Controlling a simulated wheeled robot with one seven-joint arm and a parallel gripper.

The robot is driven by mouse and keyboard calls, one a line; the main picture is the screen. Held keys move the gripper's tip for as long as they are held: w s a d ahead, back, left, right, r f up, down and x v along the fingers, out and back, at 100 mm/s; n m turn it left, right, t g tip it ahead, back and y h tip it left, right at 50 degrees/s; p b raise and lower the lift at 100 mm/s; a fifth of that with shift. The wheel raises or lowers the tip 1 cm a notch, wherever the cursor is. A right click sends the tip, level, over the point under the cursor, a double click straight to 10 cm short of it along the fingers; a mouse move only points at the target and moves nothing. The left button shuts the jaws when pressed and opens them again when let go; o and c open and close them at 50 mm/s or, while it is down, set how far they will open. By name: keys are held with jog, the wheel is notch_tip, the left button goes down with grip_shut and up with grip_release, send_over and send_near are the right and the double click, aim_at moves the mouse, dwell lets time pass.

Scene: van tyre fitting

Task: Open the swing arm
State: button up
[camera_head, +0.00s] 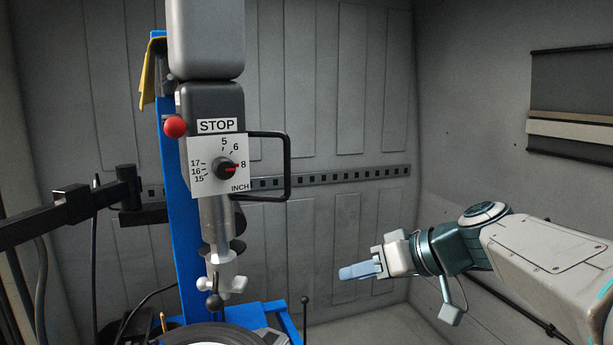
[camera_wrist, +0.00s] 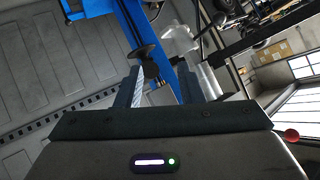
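The swing arm head of the tyre changer (camera_head: 212,110) is a dark grey block with a STOP label and an inch dial plate. A black loop handle (camera_head: 289,165) sticks out from its right side. A silver shaft (camera_head: 217,225) hangs below it, with a white tool head (camera_head: 236,285) at its lower end. My gripper (camera_head: 342,273) is to the right of the tool head and apart from the handle, pointing left. In the wrist view its two fingers (camera_wrist: 160,78) stand apart with nothing held; the white tool head (camera_wrist: 180,42) and a black disc show beyond them.
A red ball knob (camera_head: 175,127) is on the head's left side. A blue column (camera_head: 182,220) stands behind. A tyre (camera_head: 215,335) lies at the bottom, with a thin black lever (camera_head: 304,315) to its right. A black horizontal arm (camera_head: 60,212) is at left. Open space lies between handle and right wall.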

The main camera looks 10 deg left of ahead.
jog(key=w+a+r+n+t+y, duration=0.1)
jog(key=w+a+r+n+y, duration=0.2)
jog(key=r, duration=0.4)
jog(key=w+a+r+n+y, duration=0.2)
jog(key=w+r+n+y, duration=0.15)
jog(key=r, duration=0.45)
jog(key=p+x, duration=0.4)
jog(key=x, duration=0.9)
jog(key=shift+w+f+p, duration=0.4)
jog(key=shift+w, duration=0.05)
jog(key=shift+a, duration=0.1)
grip_shut()
